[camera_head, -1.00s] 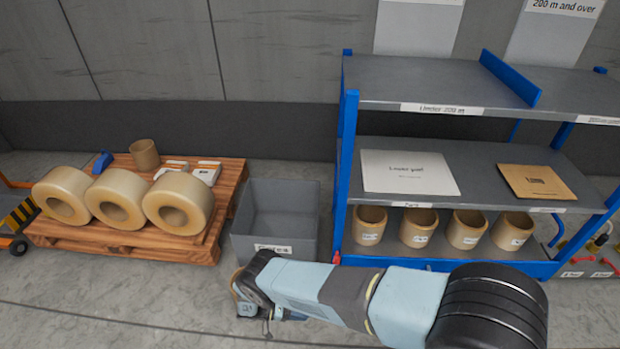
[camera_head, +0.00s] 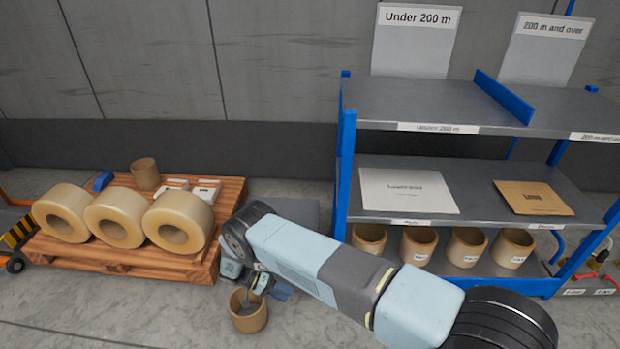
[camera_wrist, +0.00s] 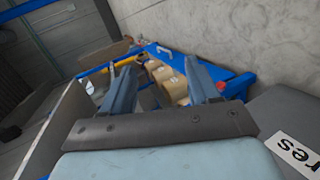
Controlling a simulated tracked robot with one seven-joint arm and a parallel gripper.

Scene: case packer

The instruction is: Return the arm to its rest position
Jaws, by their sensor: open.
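My gripper (camera_head: 270,288) is low, in front of the grey bin (camera_head: 298,212) and close to a tan core (camera_head: 248,316) that appears to stand on the floor. In the wrist view my gripper (camera_wrist: 165,88) has its two fingers spread, with nothing seen between them but the background shelf cores. My arm reaches across the front of the blue rack from the lower right, bent at the elbow, and hides most of the bin. Whether my gripper touches the core cannot be told.
A wooden pallet (camera_head: 120,258) on the left holds three large rolls (camera_head: 178,222). Floor in front of the pallet is clear.

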